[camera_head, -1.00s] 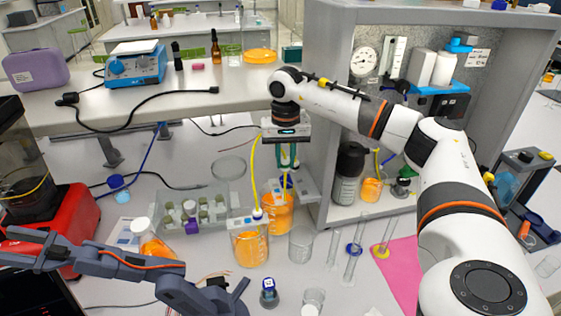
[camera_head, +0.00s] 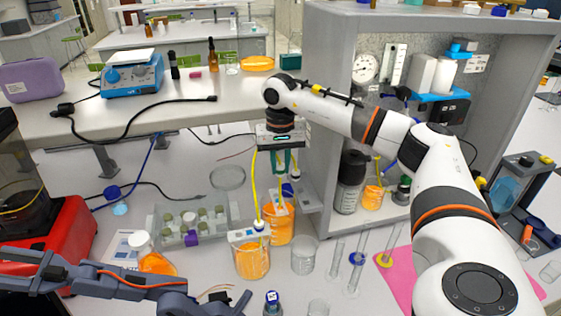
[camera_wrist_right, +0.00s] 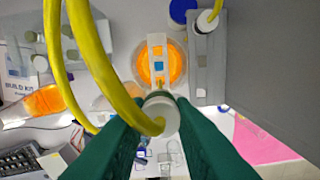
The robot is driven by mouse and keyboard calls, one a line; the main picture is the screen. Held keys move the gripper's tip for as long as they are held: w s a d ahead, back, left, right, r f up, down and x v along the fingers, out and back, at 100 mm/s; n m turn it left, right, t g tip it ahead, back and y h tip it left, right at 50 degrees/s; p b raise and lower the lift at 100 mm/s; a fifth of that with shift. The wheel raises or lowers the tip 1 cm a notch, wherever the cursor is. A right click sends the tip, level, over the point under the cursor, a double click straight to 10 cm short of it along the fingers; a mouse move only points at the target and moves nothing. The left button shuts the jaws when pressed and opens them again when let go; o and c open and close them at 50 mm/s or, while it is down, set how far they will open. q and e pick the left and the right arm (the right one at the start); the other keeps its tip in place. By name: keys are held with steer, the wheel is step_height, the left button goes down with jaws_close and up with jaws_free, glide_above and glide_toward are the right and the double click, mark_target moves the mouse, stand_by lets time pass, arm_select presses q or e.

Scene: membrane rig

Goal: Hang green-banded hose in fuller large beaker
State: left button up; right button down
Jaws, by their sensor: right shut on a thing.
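My right gripper (camera_head: 284,172) is shut above the rear beaker; its green fingers clasp a pale hose fitting (camera_wrist_right: 160,114) in the right wrist view. A yellow hose (camera_wrist_right: 91,55) curves to this fitting. No green band can be made out. A large beaker (camera_head: 252,262) of orange liquid stands in front, with a pale holder across its rim and another yellow hose end (camera_head: 259,227) at it. A second orange-filled beaker (camera_head: 281,232) stands behind it, partly hidden. It appears with its holder in the wrist view (camera_wrist_right: 176,66). Which is fuller is unclear. My left gripper is out of view.
An empty beaker (camera_head: 305,257) stands right of the front beaker. A tray of vials (camera_head: 163,238) and an orange-filled flask (camera_head: 155,262) are left. A grey cabinet (camera_head: 318,120) wall is close to my right gripper. A dark tabletop arm (camera_head: 130,289) occupies the lower left.

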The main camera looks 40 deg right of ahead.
step_height(320, 180, down, 3)
steer(key=n, duration=0.3)
steer(key=shift+r, duration=0.2)
steer(key=shift+f+b, duration=3.3)
steer(key=shift+f, duration=1.35)
steer(key=c, duration=1.1)
jaws_free()
steer(key=shift+c, duration=0.2)
step_height(320, 180, up, 12)
steer(key=shift+b, duration=1.25)
steer(key=shift+s, duration=0.1)
